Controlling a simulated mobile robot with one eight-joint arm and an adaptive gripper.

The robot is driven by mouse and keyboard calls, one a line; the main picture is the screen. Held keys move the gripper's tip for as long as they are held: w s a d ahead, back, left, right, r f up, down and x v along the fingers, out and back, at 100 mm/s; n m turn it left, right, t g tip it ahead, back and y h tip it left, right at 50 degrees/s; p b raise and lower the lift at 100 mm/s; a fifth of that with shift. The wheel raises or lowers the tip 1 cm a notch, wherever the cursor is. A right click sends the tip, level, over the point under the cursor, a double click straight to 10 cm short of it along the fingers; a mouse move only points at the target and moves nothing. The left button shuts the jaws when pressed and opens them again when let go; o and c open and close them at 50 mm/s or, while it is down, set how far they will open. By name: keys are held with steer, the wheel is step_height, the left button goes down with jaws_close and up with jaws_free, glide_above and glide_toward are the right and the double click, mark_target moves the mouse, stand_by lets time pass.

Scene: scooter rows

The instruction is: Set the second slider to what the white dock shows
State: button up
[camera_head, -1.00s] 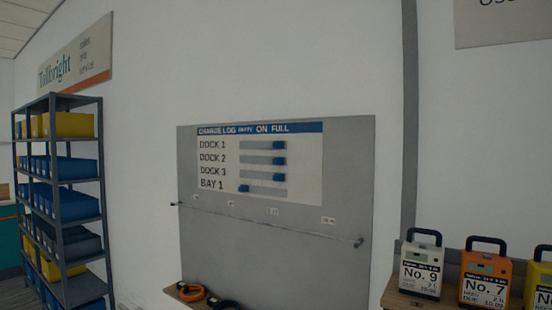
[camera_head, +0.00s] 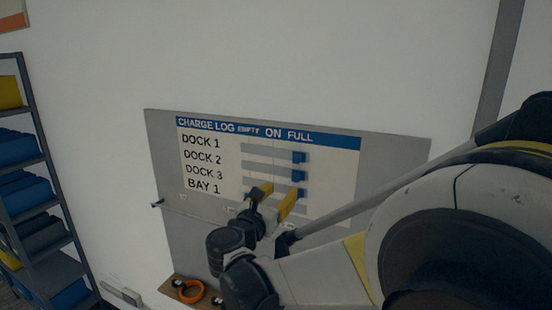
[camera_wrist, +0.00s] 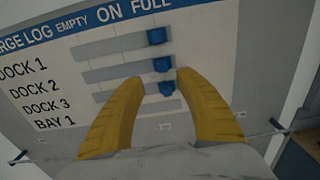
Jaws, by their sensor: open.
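The charge log panel (camera_head: 238,210) hangs on the wall with rows Dock 1, Dock 2, Dock 3 and Bay 1. The blue knobs of the first slider (camera_head: 299,157), second slider (camera_head: 298,175) and third slider (camera_head: 297,193) all stand at the right, FULL end. In the wrist view the second slider's knob (camera_wrist: 163,64) is ahead of my gripper (camera_wrist: 155,86). My yellow fingers are open and empty, in front of the lower rows; the third knob (camera_wrist: 167,88) shows between their tips. In the head view my gripper (camera_head: 275,197) hides the Bay 1 knob. No white dock is in view.
A rod (camera_head: 185,210) crosses the panel below the rows. A small ledge with an orange ring (camera_head: 191,291) is under the panel. A shelf rack with blue bins (camera_head: 20,190) stands at the left. My arm fills the right side.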

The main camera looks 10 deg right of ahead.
mark_target(295, 177)
steer(key=p+x, duration=0.1)
steer(key=x, duration=0.9)
steer(key=shift+w+d+p, duration=0.15)
steer(key=shift+d+p, duration=0.15)
steer(key=shift+p, duration=0.1)
steer(key=shift+c, duration=0.5)
jaws_close()
